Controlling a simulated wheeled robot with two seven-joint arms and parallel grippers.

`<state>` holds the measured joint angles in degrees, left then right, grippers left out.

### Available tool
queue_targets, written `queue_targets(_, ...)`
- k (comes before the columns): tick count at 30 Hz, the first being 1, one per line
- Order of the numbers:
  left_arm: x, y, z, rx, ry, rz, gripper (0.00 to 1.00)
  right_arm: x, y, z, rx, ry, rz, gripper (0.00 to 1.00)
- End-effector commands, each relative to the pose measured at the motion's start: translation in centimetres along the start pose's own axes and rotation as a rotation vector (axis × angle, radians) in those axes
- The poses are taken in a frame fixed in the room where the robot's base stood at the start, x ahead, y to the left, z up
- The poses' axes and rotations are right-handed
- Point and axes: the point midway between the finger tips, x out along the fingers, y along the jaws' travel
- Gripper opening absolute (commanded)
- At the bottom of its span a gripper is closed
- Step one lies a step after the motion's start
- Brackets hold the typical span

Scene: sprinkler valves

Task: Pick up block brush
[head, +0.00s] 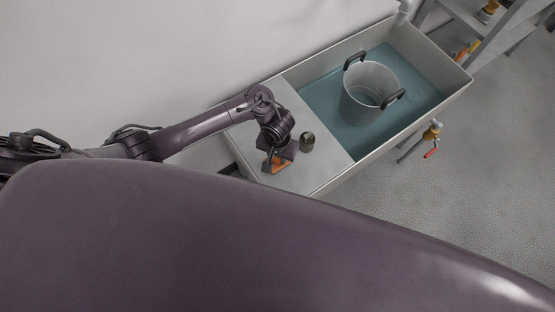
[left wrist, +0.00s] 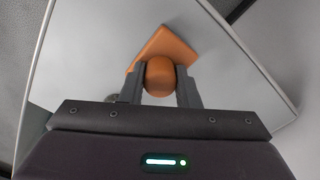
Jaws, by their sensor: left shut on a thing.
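The block brush (head: 276,163) shows as an orange piece at my left gripper (head: 279,151), over the pale flat board at the near end of the trough. In the left wrist view the orange brush (left wrist: 167,50) has a rounded knob between the two dark fingers of the left gripper (left wrist: 160,84), which are shut on it. The brush's flat orange part extends beyond the knob. I cannot tell whether its underside touches the board. My right gripper is not in view.
A small dark metal cup (head: 307,141) stands on the pale board (head: 318,172), close to the left gripper. A grey bucket (head: 368,94) with black handles stands in the trough's water (head: 331,101). A red-handled valve (head: 431,152) sticks out from the trough's outer side. A shelf (head: 470,18) stands at the upper right.

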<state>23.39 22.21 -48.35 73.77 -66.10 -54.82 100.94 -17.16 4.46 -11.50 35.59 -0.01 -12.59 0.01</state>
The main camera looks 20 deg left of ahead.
Motion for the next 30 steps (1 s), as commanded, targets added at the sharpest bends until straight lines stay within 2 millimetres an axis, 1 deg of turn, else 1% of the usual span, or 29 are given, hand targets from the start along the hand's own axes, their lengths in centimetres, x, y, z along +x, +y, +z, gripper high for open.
queue_targets(8,-0.2,0.0,0.0,0.0,0.0,0.001,0.04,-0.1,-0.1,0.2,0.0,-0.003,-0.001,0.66)
queue_targets(11,-0.8,0.1,0.0,0.0,0.0,0.001,0.04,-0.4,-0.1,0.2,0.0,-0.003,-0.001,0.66)
queue_targets(14,-1.9,0.1,-0.1,0.0,0.001,0.002,0.04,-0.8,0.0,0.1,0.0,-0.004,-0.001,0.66)
queue_targets(17,-3.8,0.1,-0.1,0.001,0.002,0.003,0.04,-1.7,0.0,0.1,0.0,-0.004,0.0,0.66)
queue_targets(20,-6.7,0.1,-0.1,0.001,0.004,0.003,0.04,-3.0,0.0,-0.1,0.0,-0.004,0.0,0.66)
queue_targets(21,-8.1,0.1,-0.1,0.002,0.004,0.004,0.04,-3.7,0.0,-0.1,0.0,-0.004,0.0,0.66)
queue_targets(23,-10.2,0.1,-0.2,0.002,0.005,0.003,0.04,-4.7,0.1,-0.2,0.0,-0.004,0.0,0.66)
queue_targets(24,-11.5,0.0,-0.1,0.002,0.003,0.0,0.04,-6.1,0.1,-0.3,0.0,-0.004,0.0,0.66)
queue_targets(27,-14.0,-0.1,-0.1,0.001,0.002,-0.002,0.04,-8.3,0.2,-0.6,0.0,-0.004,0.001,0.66)
queue_targets(30,-15.9,-0.1,-0.1,0.0,0.001,-0.001,0.04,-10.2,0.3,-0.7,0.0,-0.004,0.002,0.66)
